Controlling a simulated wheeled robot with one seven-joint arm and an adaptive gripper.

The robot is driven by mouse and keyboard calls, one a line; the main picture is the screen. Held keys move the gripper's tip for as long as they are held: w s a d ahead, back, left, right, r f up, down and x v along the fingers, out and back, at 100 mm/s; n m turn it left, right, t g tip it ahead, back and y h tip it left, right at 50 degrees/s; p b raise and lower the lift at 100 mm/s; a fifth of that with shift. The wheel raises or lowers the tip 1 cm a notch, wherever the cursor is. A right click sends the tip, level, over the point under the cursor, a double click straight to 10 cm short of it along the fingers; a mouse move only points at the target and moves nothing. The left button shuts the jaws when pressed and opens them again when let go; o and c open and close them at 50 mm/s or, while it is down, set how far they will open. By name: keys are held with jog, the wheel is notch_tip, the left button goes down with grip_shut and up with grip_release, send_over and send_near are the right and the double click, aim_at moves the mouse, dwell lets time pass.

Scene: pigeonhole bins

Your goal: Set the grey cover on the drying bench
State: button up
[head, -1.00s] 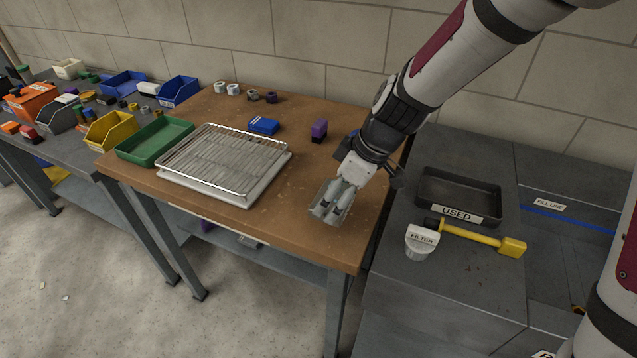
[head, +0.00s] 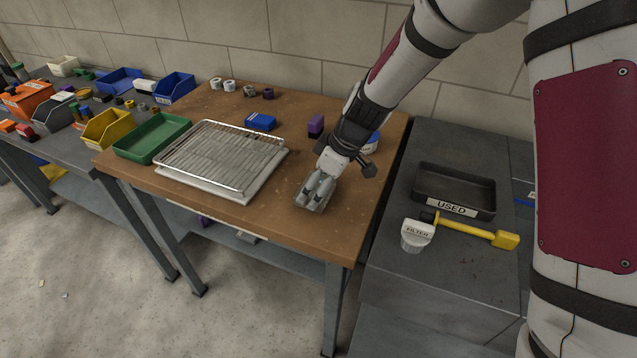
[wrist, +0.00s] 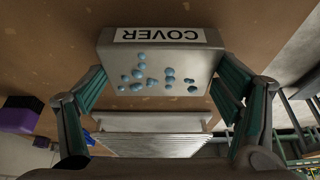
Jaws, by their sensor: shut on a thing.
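The grey cover (head: 314,204) is between the fingers of my gripper (head: 318,187), over the front right part of the brown wooden bench (head: 230,215). In the wrist view the cover (wrist: 160,62) carries a white COVER label and several blue drops, and the two fingers (wrist: 160,88) close on its sides. I cannot tell whether its underside touches the bench top. A wire rack (head: 220,150) on a pale tray (head: 215,188) lies on the bench to the left of my gripper.
A green tray (head: 152,138), a blue box (head: 261,122) and a purple block (head: 316,124) stand on the bench. A round container (head: 373,141) is partly hidden behind my wrist. The grey counter at right holds the USED tray (head: 455,188), FILTER cup (head: 416,236) and yellow-handled tool (head: 470,231).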

jog(key=o, duration=1.6)
jog(key=shift+f, duration=0.15)
jog(key=shift+c, duration=0.2)
jog(key=s+d+r+m, duration=0.1)
jog(key=s+d+r, duration=0.15)
jog(key=r, duration=0.35)
jog(key=s+d+r+m+h, duration=0.1)
jog(key=s+d+r, duration=0.1)
jog(key=d+r, duration=0.3)
jog(key=s+d+r+m, duration=0.1)
jog(key=s+d+r, duration=0.15)
jog(key=r, duration=0.45)
jog(key=s+d+r+m+t+h, duration=0.1)
jog(key=s+d+m, duration=0.4)
jog(key=s, duration=0.6)
jog(key=s+d+r+m+t+h, duration=0.1)
jog(key=s+d+r+m+h, duration=0.1)
jog(key=s+d+m, duration=0.4)
jog(key=s+d+r, duration=0.1)
jog(key=s, duration=0.4)
jog(key=shift+s+d+r, duration=0.15)
jog(key=shift+d, duration=0.05)
